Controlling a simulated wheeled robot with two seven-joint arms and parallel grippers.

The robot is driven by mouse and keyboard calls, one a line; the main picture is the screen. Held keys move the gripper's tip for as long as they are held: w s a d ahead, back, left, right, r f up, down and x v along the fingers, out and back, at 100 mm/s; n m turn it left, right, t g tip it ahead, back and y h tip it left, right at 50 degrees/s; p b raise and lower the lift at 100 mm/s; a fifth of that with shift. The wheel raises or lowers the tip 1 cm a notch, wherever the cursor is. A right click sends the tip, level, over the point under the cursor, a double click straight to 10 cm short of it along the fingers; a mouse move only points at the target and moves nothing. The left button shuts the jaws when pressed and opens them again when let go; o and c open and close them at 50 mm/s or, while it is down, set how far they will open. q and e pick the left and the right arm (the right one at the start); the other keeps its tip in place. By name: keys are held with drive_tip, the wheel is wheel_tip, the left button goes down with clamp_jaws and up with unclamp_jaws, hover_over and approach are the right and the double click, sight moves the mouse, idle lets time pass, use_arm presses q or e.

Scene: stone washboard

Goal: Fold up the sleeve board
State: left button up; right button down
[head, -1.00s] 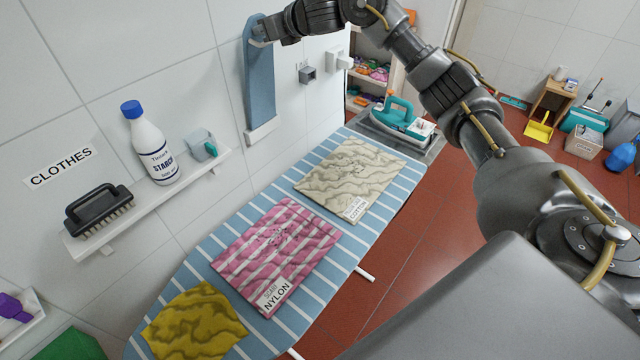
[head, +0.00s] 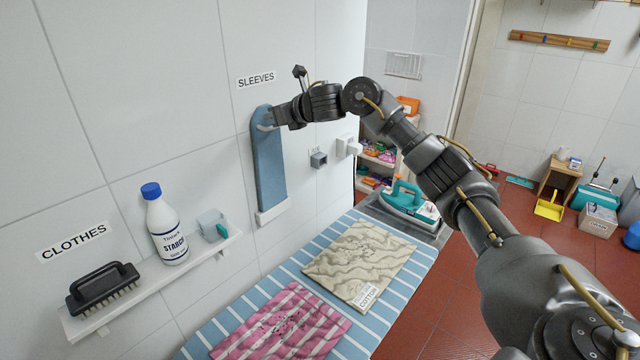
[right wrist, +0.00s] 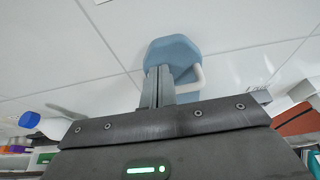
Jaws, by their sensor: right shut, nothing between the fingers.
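The sleeve board (head: 270,172) is a narrow blue padded board. It stands upright, flat against the white wall, under the SLEEVES label (head: 256,80), with its lower end at a white bracket (head: 271,212). My right gripper (head: 268,120) is at its upper end. In the right wrist view the board's rounded end (right wrist: 172,50) shows just beyond my shut, empty fingers (right wrist: 158,88), with a pale curved catch (right wrist: 198,78) beside it. I cannot tell whether the fingers touch the board. My left gripper is not in view.
A striped ironing board (head: 330,250) holds a beige cloth (head: 360,262) and a pink cloth (head: 285,325). An iron (head: 408,203) stands at its far end. A wall shelf (head: 150,285) carries a brush (head: 103,288) and a starch bottle (head: 165,225).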

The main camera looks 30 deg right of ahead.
wheel_tip(320, 180, up, 10)
drive_tip(key=p, duration=0.6)
drive_tip(key=shift+s+f, duration=0.2)
drive_tip(key=shift+s, duration=0.05)
drive_tip(key=shift+d, duration=0.1)
